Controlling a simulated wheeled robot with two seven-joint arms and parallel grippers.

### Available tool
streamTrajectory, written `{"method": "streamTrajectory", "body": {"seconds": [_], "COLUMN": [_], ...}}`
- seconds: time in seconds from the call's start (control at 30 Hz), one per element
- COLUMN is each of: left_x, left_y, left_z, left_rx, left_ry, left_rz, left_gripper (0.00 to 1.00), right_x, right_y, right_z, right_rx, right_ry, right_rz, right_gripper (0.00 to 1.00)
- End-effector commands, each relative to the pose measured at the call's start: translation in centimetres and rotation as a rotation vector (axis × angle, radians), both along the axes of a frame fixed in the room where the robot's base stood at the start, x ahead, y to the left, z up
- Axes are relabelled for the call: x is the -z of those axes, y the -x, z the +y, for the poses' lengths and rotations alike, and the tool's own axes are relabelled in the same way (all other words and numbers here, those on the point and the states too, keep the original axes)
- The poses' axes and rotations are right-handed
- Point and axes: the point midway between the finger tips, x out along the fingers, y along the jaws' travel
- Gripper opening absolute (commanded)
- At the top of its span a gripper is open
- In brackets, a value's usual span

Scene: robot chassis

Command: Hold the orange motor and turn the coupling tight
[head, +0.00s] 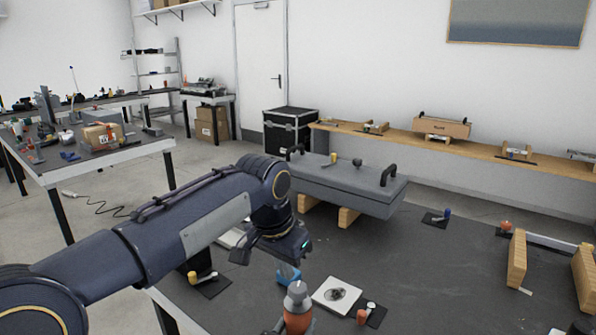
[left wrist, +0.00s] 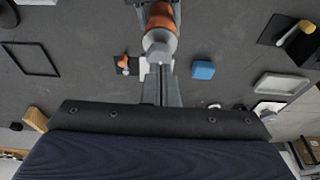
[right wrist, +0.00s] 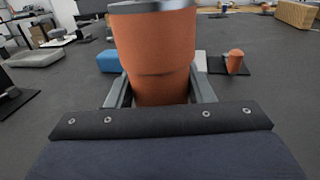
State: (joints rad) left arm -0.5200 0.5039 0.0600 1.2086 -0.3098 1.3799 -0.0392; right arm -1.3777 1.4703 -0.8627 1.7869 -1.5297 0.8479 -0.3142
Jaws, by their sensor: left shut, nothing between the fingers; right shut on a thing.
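The orange motor (head: 298,323) stands upright at the bottom of the head view, with the grey coupling (head: 297,297) on top. My right gripper (right wrist: 160,88) is shut on the motor (right wrist: 155,45), one finger on each side in the right wrist view. My left gripper (head: 285,252) is above and beyond the coupling in the head view. In the left wrist view its fingers (left wrist: 160,75) are shut with nothing between them, and their tips point at the coupling (left wrist: 158,47). I cannot tell whether they touch it.
A blue block (head: 288,275) and a white plate with a dark ring (head: 338,293) lie near the motor. A small orange part (head: 362,317) sits on a black pad. A grey case (head: 345,185) rests on wooden blocks behind. The table middle right is clear.

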Motion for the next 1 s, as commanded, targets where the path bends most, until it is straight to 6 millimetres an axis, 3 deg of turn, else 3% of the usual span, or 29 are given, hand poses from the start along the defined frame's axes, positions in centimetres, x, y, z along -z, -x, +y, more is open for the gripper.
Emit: {"method": "streamTrajectory", "body": {"seconds": [0.07,0.17,0.7,1.0], "left_x": [-0.4,0.0,5.9,6.6], "left_y": [0.7,0.8,0.8,0.8], "left_z": [-1.2,-1.3,-1.2,-1.2], "left_rx": [0.004,0.0,-0.001,-0.001], "left_ry": [-0.001,-0.002,-0.002,-0.001], "left_rz": [-0.001,0.002,0.003,0.002], "left_gripper": [0.0,0.0,0.0,0.0], "right_x": [0.0,0.0,0.0,0.0], "right_y": [0.0,0.0,0.0,0.0], "right_z": [0.0,0.0,0.0,0.0], "right_rx": [0.0,0.0,0.0,0.0], "right_ry": [0.0,0.0,0.0,0.0], "right_rz": [0.001,0.001,0.001,0.001], "right_gripper": [0.03,0.03,0.03,0.03]}}
